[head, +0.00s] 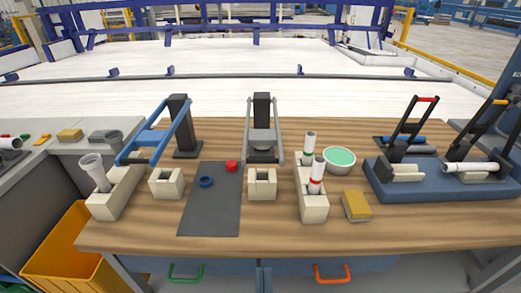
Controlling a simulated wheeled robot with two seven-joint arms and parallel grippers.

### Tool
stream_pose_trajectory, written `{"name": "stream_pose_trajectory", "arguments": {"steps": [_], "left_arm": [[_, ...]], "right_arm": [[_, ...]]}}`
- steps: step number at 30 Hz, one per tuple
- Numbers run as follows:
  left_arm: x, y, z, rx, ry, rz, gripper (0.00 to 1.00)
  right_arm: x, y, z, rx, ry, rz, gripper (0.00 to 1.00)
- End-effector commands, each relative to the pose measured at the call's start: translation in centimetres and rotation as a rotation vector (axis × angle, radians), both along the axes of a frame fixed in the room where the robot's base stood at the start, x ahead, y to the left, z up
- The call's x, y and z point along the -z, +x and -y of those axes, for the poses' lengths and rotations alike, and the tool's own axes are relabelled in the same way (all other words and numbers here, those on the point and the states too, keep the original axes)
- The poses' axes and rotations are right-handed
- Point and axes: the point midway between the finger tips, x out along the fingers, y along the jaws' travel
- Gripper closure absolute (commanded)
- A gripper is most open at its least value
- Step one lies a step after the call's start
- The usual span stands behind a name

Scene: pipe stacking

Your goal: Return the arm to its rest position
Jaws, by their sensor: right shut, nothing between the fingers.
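I make out neither of my grippers nor my arms in the head view. A white pipe with a green band (309,145) and a white pipe with a red band (316,176) stand in a long beige holder (314,211) right of the middle. A grey flared fitting (95,170) leans in another beige holder (113,205) at the left.
The wooden table (400,228) carries a blue-handled press (154,137), a grey-handled press (262,140), square beige blocks (263,184), a green bowl (340,158) and a yellow sponge (356,206). A dark mat (210,213) bears a red ball (232,166) and a blue ring (206,181). The front strip is clear.

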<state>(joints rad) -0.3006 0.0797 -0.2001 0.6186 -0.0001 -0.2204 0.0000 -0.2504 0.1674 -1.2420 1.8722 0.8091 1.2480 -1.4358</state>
Motion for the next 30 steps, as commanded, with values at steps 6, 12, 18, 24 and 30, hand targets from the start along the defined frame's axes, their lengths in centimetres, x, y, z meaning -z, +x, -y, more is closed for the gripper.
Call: {"name": "stream_pose_trajectory", "arguments": {"steps": [6,12,18,24,30], "left_arm": [[-0.1,0.0,0.0,0.000,0.000,0.001,0.53],[-0.1,0.2,0.0,0.000,0.000,0.005,0.53],[-0.2,0.3,0.0,0.000,0.000,0.006,0.53],[-0.2,0.2,0.0,0.000,0.000,0.005,0.53],[-0.3,0.2,0.0,0.000,0.000,0.004,0.53]], "right_arm": [[2.5,1.1,-2.2,-0.094,-0.103,0.000,1.00],[6.4,2.5,-4.2,-0.203,-0.214,-0.053,1.00],[13.7,4.1,-5.3,-0.332,-0.353,-0.214,1.00],[25.0,4.7,-3.2,-0.437,-0.472,-0.549,1.00],[40.8,-0.6,5.7,-0.424,-0.479,-1.196,1.00]]}}
